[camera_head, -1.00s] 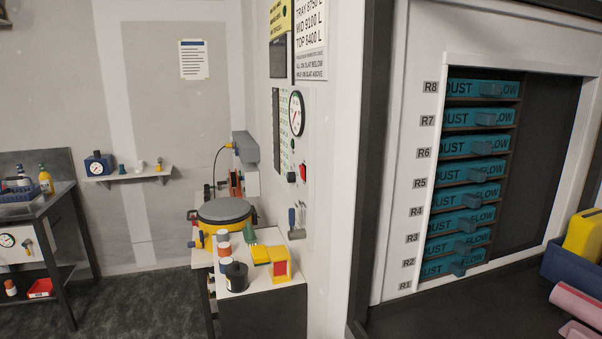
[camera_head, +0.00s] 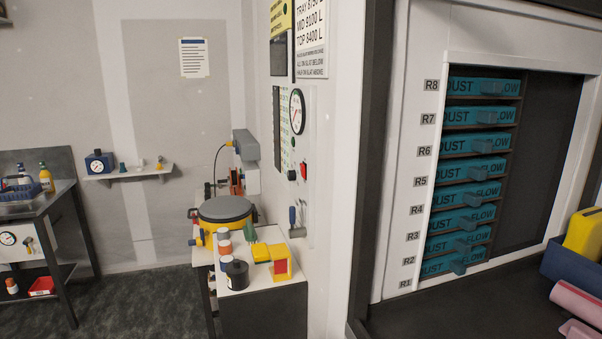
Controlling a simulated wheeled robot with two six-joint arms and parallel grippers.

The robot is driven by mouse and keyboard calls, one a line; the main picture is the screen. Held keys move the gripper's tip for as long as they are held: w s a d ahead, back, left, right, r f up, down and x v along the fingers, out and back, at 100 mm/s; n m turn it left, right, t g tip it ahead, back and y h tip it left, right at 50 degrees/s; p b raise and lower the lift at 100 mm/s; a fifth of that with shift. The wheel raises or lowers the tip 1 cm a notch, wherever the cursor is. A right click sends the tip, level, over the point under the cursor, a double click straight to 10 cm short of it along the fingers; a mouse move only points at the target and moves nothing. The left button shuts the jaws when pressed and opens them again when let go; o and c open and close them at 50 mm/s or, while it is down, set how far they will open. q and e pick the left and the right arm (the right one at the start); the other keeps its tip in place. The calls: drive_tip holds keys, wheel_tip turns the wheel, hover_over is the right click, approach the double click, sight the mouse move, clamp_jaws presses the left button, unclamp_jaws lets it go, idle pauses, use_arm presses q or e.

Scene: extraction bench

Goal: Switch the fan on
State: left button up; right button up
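A white control panel (camera_head: 311,130) is on the side wall in the middle of the view, seen at a steep angle. It carries a round gauge (camera_head: 297,111), a black knob (camera_head: 292,175) and a red switch (camera_head: 304,170). A small green spot shows above the switch. The switch's position is too small to read. No fan is clearly recognizable, and I cannot tell from the picture which control belongs to it. Neither of my grippers is in view.
A rack of teal filter trays (camera_head: 470,195) is at the right. A dark bench (camera_head: 65,230) stands at the left, with open floor (camera_head: 145,305) between.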

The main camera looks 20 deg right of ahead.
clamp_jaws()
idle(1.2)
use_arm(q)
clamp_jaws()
